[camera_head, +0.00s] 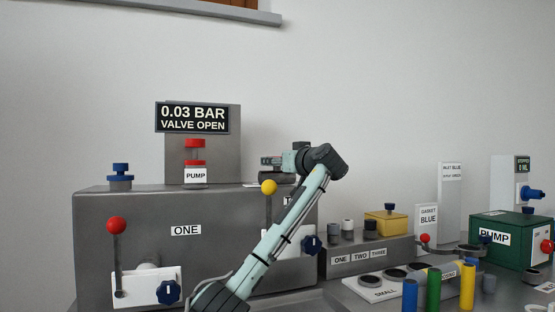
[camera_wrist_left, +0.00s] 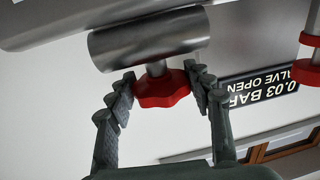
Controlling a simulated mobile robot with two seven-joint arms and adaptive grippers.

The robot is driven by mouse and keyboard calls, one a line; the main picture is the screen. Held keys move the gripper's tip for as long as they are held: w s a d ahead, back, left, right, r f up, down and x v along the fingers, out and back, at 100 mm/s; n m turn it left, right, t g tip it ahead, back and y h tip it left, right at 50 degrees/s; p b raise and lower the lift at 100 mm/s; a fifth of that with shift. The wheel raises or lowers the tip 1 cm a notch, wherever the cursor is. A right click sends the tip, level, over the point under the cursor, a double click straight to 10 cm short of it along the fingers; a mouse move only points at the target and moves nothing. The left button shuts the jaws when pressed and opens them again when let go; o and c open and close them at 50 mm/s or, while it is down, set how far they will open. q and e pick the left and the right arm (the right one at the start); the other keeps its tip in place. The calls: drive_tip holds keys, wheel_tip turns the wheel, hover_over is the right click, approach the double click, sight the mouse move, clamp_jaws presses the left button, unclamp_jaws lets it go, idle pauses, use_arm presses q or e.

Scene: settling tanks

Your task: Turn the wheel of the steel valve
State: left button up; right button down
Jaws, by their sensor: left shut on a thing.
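The steel valve's red lobed wheel (camera_wrist_left: 162,90) shows in the left wrist view, on a short stem below a grey metal cylinder, the valve body (camera_wrist_left: 150,42). That view is upside down. My left gripper (camera_wrist_left: 160,78) has one finger on each side of the wheel and is shut on it. In the head view my left arm rises from the bottom, and my left gripper (camera_head: 268,161) points left above the grey cabinet (camera_head: 210,235) marked ONE. The valve is mostly hidden there by my gripper. My right gripper is not in view.
A display (camera_head: 193,118) reads 0.03 BAR, VALVE OPEN. A red-capped PUMP fitting (camera_head: 195,146) stands left of my gripper. A yellow-knobbed lever (camera_head: 269,188) is just below it, and a red-knobbed lever (camera_head: 117,226) is at left. A green PUMP box (camera_head: 500,250) stands at right.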

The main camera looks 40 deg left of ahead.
use_arm(q)
drive_tip(key=n+g+y, duration=0.1)
drive_tip(key=n+g, duration=0.2)
drive_tip(key=g, duration=0.1)
drive_tip(key=shift+w+g, duration=0.15)
drive_tip(key=shift+g, duration=0.15)
drive_tip(key=shift+w+r+n+g, duration=0.1)
drive_tip(key=shift+n+g, duration=0.8)
drive_tip(key=shift+g, duration=0.5)
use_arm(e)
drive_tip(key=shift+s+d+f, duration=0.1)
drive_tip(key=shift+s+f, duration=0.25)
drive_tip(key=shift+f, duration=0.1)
use_arm(q)
drive_tip(key=shift+n+g, duration=0.4)
drive_tip(key=shift+g, duration=0.2)
drive_tip(key=shift+n+g, duration=0.3)
drive_tip(key=shift+g, duration=0.2)
drive_tip(key=o, duration=1.2)
drive_tip(key=shift+w+a+f+m+t, duration=0.1)
drive_tip(key=shift+f+m+t, duration=0.1)
drive_tip(key=shift+m+t, duration=0.35)
drive_tip(key=shift+t, duration=0.45)
